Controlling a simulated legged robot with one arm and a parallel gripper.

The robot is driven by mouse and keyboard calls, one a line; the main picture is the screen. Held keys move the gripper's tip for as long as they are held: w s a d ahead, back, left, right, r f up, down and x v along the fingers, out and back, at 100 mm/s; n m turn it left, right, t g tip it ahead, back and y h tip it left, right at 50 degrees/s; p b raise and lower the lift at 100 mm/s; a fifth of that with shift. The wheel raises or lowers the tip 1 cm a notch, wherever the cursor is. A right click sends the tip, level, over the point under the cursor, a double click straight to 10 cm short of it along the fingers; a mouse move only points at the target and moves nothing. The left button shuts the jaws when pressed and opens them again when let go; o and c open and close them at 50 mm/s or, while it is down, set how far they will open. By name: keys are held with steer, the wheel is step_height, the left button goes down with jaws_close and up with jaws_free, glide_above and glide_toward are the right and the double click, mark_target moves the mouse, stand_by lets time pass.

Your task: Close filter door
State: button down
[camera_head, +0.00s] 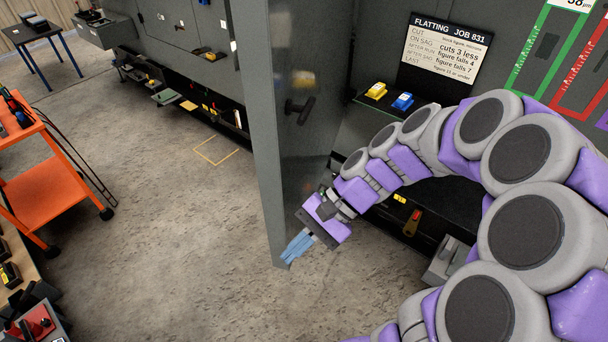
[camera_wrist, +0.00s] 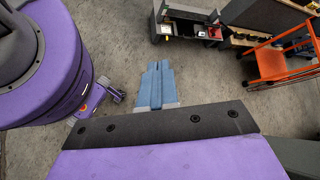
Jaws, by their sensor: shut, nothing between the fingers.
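The filter door appears to be the tall grey panel (camera_head: 300,60) in the middle of the head view. It stands open, jutting out from the enclosure, with its narrow edge towards me and a dark handle (camera_head: 300,109) on its right face. My gripper (camera_head: 291,257) is low, in front of the door's bottom part and well below the handle. Its blue fingers are together and empty, pointing down and left. Whether they touch the door is unclear. In the wrist view the shut fingers (camera_wrist: 160,75) show over bare floor, and I cannot make out the door there.
An orange cart (camera_head: 38,185) stands at the left. Yellow and blue small items (camera_head: 403,102) sit on a shelf (camera_head: 363,104) inside the enclosure, below a sign (camera_head: 446,48). The concrete floor left of the door is clear.

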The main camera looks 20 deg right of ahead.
steer(key=w+d+m+t+y+p, duration=0.1)
steer(key=w+d+m+t+y, duration=0.35)
steer(key=w+d+m, duration=0.35)
steer(key=m+t+p, duration=0.1)
steer(key=m+t, duration=0.7)
glide_toward(293, 174)
steer(key=shift+y, duration=0.25)
steer(key=b+x, duration=0.1)
steer(key=x, duration=0.1)
steer(key=b+x, duration=0.1)
steer(key=x, duration=0.1)
steer(key=b+x, duration=0.1)
steer(key=x, duration=0.1)
steer(key=shift+w+a+f, duration=0.25)
steer(key=shift+f, duration=0.05)
steer(key=shift+w, duration=0.15)
